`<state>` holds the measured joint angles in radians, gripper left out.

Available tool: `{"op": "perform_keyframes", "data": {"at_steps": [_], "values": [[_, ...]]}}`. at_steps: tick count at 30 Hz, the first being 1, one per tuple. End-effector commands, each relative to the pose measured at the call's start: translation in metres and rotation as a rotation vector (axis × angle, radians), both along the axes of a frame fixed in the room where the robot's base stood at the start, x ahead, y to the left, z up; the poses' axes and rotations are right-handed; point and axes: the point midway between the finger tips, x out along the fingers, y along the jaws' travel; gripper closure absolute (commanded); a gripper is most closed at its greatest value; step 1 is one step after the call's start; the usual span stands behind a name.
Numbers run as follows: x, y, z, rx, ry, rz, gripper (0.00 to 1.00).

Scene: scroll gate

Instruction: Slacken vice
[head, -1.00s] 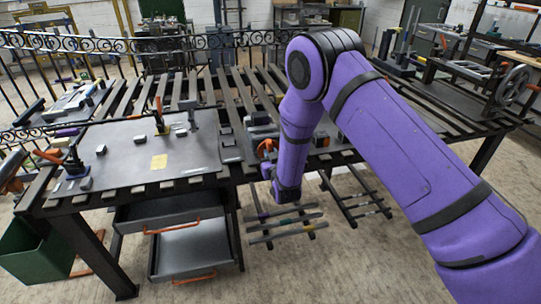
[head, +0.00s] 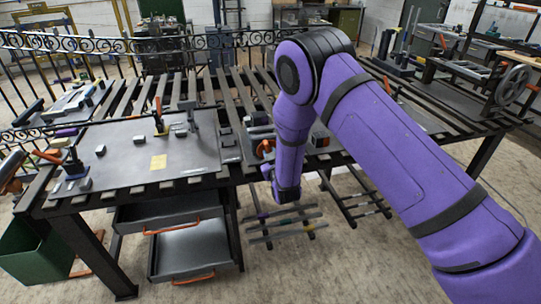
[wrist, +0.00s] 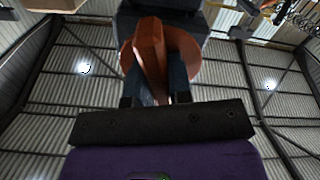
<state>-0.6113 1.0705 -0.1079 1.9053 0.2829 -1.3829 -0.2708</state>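The vice (head: 258,134) is at the front edge of the slatted bench, partly hidden behind my arm in the head view. Its orange handle (head: 265,149) faces the front. In the wrist view, looking up, the orange handle bar (wrist: 151,48) runs across an orange round hub (wrist: 187,57) below a dark body. My gripper (wrist: 160,88) has its dark fingers at either side of the bar. Whether both fingers press on it is not clear.
A dark plate (head: 125,150) with several small blocks and a yellow note lies on the left of the bench. Open grey drawers (head: 185,250) and a rack of bars (head: 285,224) are below the front edge. A handwheel (head: 513,84) stands at the right.

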Motion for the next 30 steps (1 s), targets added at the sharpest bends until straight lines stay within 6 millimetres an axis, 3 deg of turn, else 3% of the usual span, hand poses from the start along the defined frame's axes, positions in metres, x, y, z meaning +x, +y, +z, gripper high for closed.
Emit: {"op": "perform_keyframes", "data": {"at_steps": [1, 3, 14, 30], "values": [[0.001, 0.0, 0.001, 0.002, -0.004, 0.0, 0.69], [0.001, 0.0, 0.001, 0.002, -0.003, 0.0, 0.55], [-0.005, -0.001, 0.0, 0.001, 0.0, 0.0, 0.55], [-0.088, -0.025, 0.0, 0.0, 0.0, 0.0, 0.55]]}}
